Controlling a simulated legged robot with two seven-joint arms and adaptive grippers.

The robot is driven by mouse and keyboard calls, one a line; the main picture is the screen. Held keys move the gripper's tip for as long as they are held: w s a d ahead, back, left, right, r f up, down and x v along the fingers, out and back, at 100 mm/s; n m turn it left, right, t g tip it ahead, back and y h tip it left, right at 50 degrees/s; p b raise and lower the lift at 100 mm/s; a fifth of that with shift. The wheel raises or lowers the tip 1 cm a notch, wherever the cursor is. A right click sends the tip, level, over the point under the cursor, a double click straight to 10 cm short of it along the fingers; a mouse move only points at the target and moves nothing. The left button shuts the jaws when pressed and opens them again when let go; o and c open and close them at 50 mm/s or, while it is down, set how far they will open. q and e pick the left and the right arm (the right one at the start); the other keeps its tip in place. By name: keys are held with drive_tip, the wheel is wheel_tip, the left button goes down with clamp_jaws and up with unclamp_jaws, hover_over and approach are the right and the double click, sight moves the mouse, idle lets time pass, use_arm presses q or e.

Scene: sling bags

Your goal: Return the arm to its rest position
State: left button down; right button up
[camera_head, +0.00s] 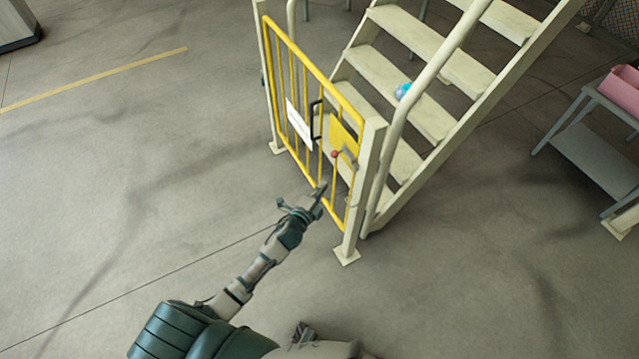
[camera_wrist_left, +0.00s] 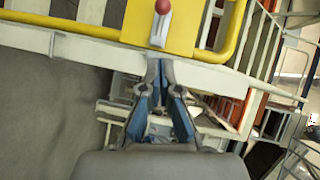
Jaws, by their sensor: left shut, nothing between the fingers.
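My left arm reaches from the bottom of the head view toward a yellow gate (camera_head: 310,115) at the foot of a staircase. My left gripper (camera_head: 321,188) is shut and empty, in front of the lower right part of the gate. In the left wrist view the gripper (camera_wrist_left: 161,66) has its fingertips together, just below a red knob (camera_wrist_left: 163,7) on the gate's yellow plate (camera_wrist_left: 180,35). I cannot tell whether the fingertips touch the gate. The red knob also shows in the head view (camera_head: 334,154). My right gripper is not in view.
Cream stairs (camera_head: 440,117) rise behind the gate, with a small blue object (camera_head: 402,91) on one step. A gate post (camera_head: 361,190) stands right of my left gripper. A grey cart (camera_head: 595,160) with a pink bin (camera_head: 622,90) is at the right. The floor at left is clear.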

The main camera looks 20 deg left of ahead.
use_arm(q)
drive_tip(key=s+a+f+n+g+y, duration=0.1)
drive_tip(key=s+f+n+g, duration=0.3)
drive_tip(key=f, duration=0.6)
drive_tip(key=s+f+n+g, duration=0.2)
drive_tip(key=s+f, duration=0.4)
drive_tip(key=f, duration=0.5)
drive_tip(key=s+d+f+n+g, duration=0.1)
drive_tip(key=s+f+n+g, duration=0.2)
drive_tip(key=s+f, duration=0.4)
drive_tip(key=s+d+f+n+g, duration=0.1)
drive_tip(key=s+f+n+g, duration=0.2)
drive_tip(key=s, duration=1.2)
drive_tip(key=s+d+f+n+g, duration=0.1)
drive_tip(key=s+f+n+g, duration=0.2)
drive_tip(key=s+f, duration=0.7)
drive_tip(key=shift+s+d+f, duration=0.25)
drive_tip(key=shift+s+f, duration=0.05)
drive_tip(key=shift+s, duration=0.1)
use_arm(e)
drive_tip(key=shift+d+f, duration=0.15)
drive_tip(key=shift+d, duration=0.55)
